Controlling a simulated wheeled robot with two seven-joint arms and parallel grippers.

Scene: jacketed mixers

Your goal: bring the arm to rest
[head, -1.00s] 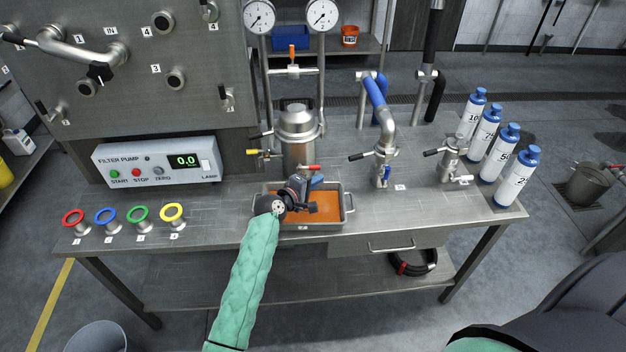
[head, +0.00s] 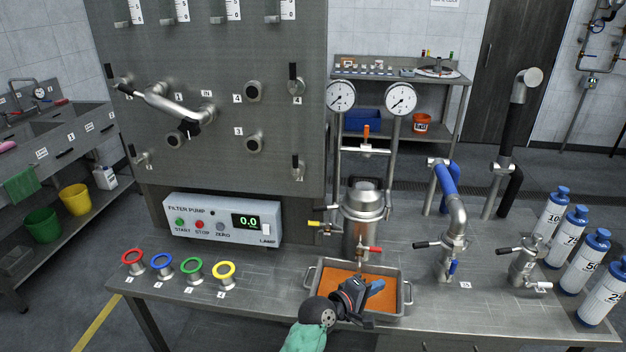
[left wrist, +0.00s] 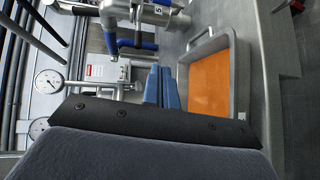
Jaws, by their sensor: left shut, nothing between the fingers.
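My left gripper (head: 374,288) is over the metal tray (head: 404,291) with orange contents on the bench. Its blue fingers are together with nothing between them. In the left wrist view the blue fingers (left wrist: 161,88) point away, and the tray (left wrist: 183,75) with its flat orange surface (left wrist: 209,83) lies to their right. My left arm in its green sleeve (head: 304,338) comes in from the bottom of the head view. My right gripper is out of view.
A steel vessel (head: 362,215) with a red-handled valve (head: 374,250) stands right behind the tray. A pipe stand with a blue section (head: 447,187) and several white bottles (head: 553,212) stand to the right. Colored rings (head: 163,262) and the filter pump box (head: 222,219) are at left.

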